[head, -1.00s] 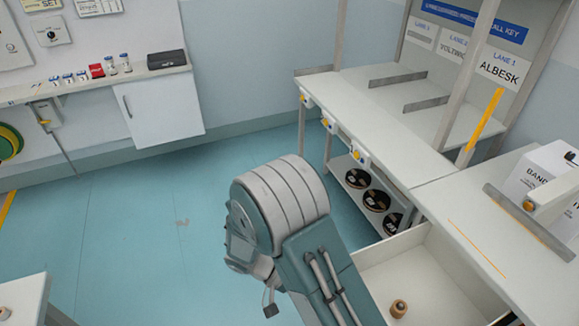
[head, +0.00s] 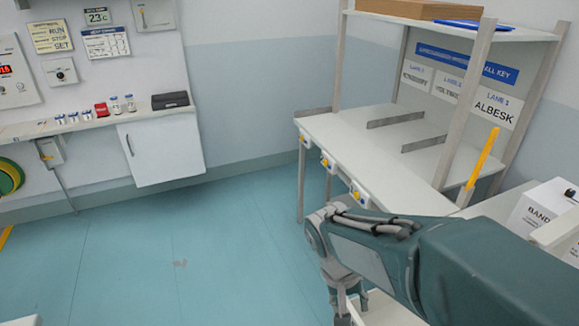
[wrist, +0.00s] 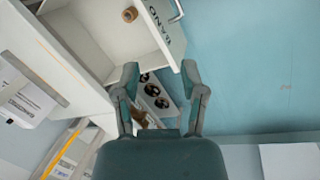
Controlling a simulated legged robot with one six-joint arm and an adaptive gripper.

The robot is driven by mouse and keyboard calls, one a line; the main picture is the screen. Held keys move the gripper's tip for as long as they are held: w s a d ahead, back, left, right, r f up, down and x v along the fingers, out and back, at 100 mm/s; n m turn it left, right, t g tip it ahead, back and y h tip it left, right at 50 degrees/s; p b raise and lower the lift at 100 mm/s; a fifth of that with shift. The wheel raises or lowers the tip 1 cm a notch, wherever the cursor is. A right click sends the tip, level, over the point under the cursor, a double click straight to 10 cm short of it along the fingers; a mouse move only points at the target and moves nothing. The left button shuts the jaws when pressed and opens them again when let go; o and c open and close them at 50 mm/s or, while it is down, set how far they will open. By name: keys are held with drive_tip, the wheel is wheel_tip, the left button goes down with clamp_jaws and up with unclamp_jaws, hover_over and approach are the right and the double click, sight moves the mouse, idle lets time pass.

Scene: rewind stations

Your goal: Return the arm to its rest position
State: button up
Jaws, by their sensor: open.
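My arm reaches across the right side of the head view, with its wrist bent down at the bottom centre. My gripper (wrist: 160,80) shows in the wrist view with its two fingers spread apart and nothing between them. In the head view only part of the gripper shows, low at the bottom edge. The open white drawer (wrist: 105,30) lies beyond the fingers in the wrist view. A small brown spool (wrist: 130,14) is in that drawer.
The white lane bench (head: 345,135) stands right of centre with an upright yellow bar (head: 483,158). A white box (head: 545,208) is at the right edge. Black reels (wrist: 152,90) sit on a low shelf.

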drive_tip(key=s+d+r+n+t+y, duration=0.1)
drive_tip(key=s+d+r+t, duration=0.3)
drive_tip(key=r, duration=0.6)
drive_tip(key=shift+s+t+y, duration=0.9)
drive_tip(key=shift+s+t, duration=0.3)
drive_tip(key=shift+s, duration=0.3)
drive_tip(key=shift+d, duration=0.2)
